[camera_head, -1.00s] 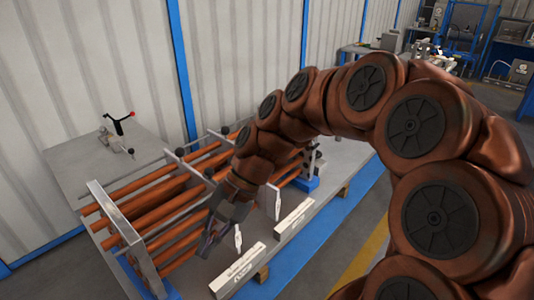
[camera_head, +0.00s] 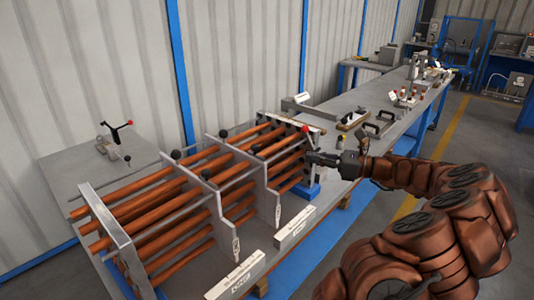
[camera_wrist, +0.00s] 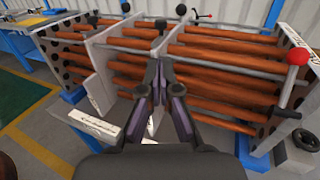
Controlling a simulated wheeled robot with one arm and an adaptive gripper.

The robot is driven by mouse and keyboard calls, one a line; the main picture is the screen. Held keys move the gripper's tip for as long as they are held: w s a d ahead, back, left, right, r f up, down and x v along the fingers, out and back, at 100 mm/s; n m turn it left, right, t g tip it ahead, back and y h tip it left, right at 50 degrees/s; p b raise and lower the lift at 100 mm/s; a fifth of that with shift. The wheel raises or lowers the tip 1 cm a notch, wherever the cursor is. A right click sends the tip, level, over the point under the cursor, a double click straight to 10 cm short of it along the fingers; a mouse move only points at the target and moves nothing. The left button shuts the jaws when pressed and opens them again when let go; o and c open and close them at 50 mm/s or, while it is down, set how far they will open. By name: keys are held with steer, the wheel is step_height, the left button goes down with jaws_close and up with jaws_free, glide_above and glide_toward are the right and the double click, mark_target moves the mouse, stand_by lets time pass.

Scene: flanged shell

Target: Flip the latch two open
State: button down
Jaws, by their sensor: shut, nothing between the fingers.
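I cannot tell which part is latch two. In the head view the shell (camera_head: 107,222) is a frame of copper-brown tubes between grey plates. Black ball knobs (camera_head: 206,175) stand along its top, and a red ball knob (camera_head: 306,128) is at its far end. My gripper (camera_head: 312,157) is beside that far end, just below the red knob, with no clear contact. In the wrist view my gripper (camera_wrist: 161,68) has its fingertips together, empty, in front of a middle plate (camera_wrist: 122,40). A red ball on a rod (camera_wrist: 297,52) shows at the right, apart from the fingers.
White labelled blocks (camera_head: 236,277) lie along the table's front edge; their text is unreadable. A clamp with a black T-handle (camera_head: 118,128) stands at the back left. Handles and small fittings (camera_head: 385,120) lie on the table beyond the shell. The aisle floor (camera_head: 425,150) is clear at the right.

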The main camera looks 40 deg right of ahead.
stand_by(0.3)
steer(key=p+x, duration=0.3)
steer(key=x, duration=1.1)
steer(key=shift+p, duration=0.3)
steer(key=w, duration=0.3)
steer(key=shift+w+a+p, duration=0.25)
steer(key=shift+a+p, duration=0.05)
steer(key=shift+p, duration=0.1)
steer(key=b+v, duration=0.1)
steer(key=v, duration=1.3)
